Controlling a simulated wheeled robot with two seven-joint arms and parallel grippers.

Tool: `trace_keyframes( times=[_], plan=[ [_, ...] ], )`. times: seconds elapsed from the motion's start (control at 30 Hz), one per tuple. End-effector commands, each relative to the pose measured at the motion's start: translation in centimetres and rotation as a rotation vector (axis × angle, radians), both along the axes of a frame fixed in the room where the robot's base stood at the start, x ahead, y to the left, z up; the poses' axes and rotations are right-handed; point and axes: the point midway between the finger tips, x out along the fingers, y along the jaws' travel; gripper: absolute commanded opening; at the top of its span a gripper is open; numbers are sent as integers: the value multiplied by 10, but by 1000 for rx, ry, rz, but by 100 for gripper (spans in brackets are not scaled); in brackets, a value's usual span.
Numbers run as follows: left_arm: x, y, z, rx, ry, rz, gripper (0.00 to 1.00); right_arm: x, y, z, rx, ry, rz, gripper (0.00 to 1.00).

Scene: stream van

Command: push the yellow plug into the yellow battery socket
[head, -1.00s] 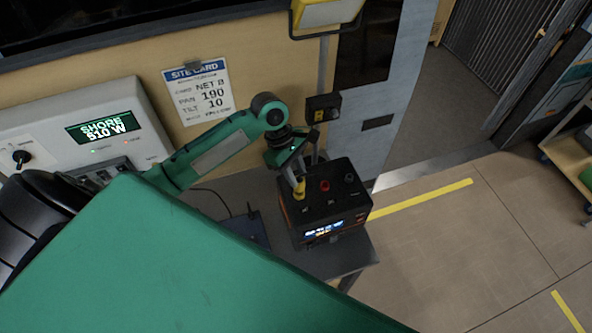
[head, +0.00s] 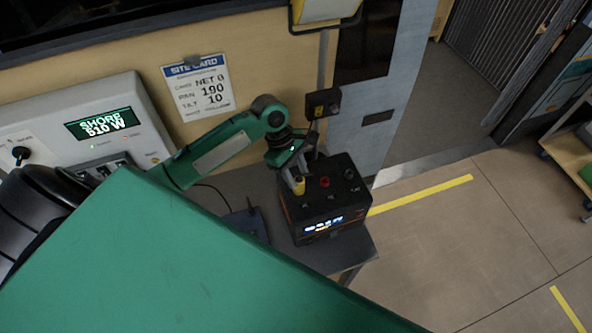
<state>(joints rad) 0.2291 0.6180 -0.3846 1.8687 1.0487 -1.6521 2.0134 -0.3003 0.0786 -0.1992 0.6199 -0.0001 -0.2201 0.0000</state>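The yellow plug (head: 299,186) stands upright at the left part of the top of the black battery box (head: 340,200). My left gripper (head: 297,181) reaches down from above, with its fingers closed around the plug. The yellow socket is hidden under the plug and fingers, so I cannot tell whether the plug is in it or just over it. A red socket (head: 324,182) shows to the right of the plug on the same top face. My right gripper is out of view.
The battery stands on a small grey table (head: 348,257) near its right edge. A dark blue device with a stub antenna (head: 246,227) lies left of it. A black box on a post (head: 322,104) rises close behind my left gripper. Open floor lies to the right.

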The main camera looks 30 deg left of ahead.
Motion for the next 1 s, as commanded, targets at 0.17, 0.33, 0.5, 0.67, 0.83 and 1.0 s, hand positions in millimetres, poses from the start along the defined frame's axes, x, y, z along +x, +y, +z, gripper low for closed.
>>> trace_keyframes(
  times=[0.17, 0.33, 0.5, 0.67, 0.83, 1.0],
  plan=[
    [0, 0, 0, 0, 0, 0, 53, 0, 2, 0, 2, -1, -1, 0],
    [0, 1, 1, 0, 0, 0, 53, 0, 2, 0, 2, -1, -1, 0],
    [2, 7, 12, 2, -3, 1, 53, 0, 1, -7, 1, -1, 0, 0],
    [4, 20, 42, 2, -6, 0, 53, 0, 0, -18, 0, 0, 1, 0],
    [6, 35, 79, 2, -6, -1, 53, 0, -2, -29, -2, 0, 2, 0],
    [7, 47, 109, 3, -4, 1, 53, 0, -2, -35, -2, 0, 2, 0]
  ],
)
